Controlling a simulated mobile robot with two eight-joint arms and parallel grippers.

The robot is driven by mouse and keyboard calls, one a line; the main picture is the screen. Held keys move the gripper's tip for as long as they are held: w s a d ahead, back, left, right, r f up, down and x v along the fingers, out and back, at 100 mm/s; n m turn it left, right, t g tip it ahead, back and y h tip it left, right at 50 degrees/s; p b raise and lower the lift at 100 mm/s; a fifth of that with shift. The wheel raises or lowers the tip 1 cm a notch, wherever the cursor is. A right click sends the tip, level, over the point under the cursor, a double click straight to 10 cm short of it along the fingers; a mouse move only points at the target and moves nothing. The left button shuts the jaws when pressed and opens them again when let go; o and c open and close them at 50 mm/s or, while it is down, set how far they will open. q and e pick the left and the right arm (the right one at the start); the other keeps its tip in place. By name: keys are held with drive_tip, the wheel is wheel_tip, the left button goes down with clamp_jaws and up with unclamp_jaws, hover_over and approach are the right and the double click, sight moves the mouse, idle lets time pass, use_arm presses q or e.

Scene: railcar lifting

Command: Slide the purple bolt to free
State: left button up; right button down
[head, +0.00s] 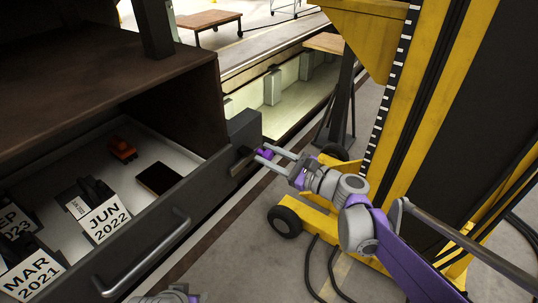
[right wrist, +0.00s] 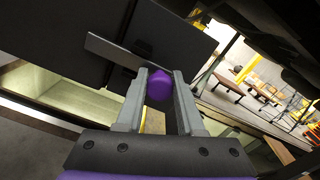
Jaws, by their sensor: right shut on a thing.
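The purple bolt (head: 264,154) sticks out at the right end of the dark drawer front, by a metal latch bar (head: 243,162). In the right wrist view the bolt's purple knob (right wrist: 160,85) sits between the two grey fingers. My right gripper (head: 268,152) comes in from the right and is shut on the bolt. It also shows in the right wrist view (right wrist: 161,76). The drawer (head: 150,232) is open. A grey and purple part of my own body shows at the bottom edge; my left gripper's fingers are not in view.
The drawer holds date cards (head: 104,219), a dark flat box (head: 158,178) and a small orange-red object (head: 122,149). A yellow lifting column (head: 445,80) with a wheeled base (head: 286,221) stands at the right, close to my right arm. Black cables lie on the floor.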

drive_tip(key=w+d, duration=0.1)
drive_tip(key=w, duration=0.1)
drive_tip(key=w+d, duration=0.1)
drive_tip(key=d, duration=0.1)
drive_tip(key=shift+w+r, duration=0.1)
drive_tip(key=shift+w, duration=0.3)
drive_tip(key=c, duration=1)
unclamp_jaws()
drive_tip(key=o, duration=0.5)
drive_tip(key=shift+w, duration=0.15)
drive_tip(key=b+v, duration=0.1)
drive_tip(key=v, duration=1)
drive_tip(key=shift+a, duration=0.1)
